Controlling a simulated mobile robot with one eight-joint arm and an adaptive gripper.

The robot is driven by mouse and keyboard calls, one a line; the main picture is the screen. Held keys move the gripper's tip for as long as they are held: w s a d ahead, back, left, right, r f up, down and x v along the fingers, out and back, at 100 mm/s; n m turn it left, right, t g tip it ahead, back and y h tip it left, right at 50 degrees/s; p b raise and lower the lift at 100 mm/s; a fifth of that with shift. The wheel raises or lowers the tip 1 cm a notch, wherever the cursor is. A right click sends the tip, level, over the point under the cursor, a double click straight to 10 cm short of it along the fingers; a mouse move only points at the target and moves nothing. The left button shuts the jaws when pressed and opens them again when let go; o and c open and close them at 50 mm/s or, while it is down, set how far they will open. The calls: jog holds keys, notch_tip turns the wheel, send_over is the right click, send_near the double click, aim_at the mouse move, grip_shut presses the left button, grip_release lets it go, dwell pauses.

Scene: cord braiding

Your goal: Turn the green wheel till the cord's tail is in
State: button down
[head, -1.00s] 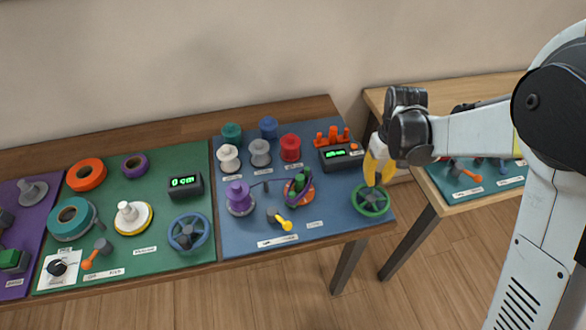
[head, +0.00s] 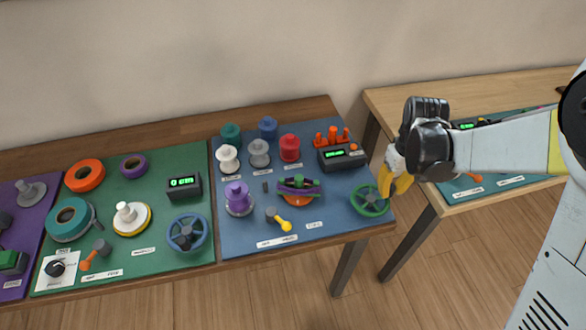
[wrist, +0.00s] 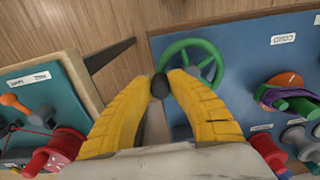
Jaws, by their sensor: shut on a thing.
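The green wheel (head: 370,214) sits at the right front corner of the blue mat, and it also shows in the wrist view (wrist: 178,47). My gripper (head: 390,190) is at the wheel's right side. In the wrist view its yellow fingers are shut on the wheel's dark knob (wrist: 160,87). The braiding head, an orange disc with a purple crossbar and green parts (head: 298,188), stands left of the wheel. Its crossbar lies about level in the head view. I cannot make out the cord's tail.
A black counter (head: 341,157) with a green display stands behind the wheel. A purple spool (head: 238,197) and a yellow-handled lever (head: 281,222) are to the left. A second table (head: 450,204) is at the right, with a floor gap between.

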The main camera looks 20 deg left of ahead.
jog(key=c, duration=1.3)
grip_release()
jog(key=shift+o, duration=0.2)
jog(key=shift+r, duration=0.1)
notch_tip(320, 180, up, 12)
jog(key=s+d+r+m+t, duration=0.2)
jog(key=s+d+m+t, duration=0.1)
jog(key=s+d, duration=0.3)
jog(key=s+d+r+m+t, duration=0.3)
jog(key=s+d+t, duration=0.1)
jog(key=s, duration=0.7)
jog(key=shift+d+r+m, duration=0.3)
jog(key=shift+d+m, duration=0.1)
jog(key=shift+d, duration=0.5)
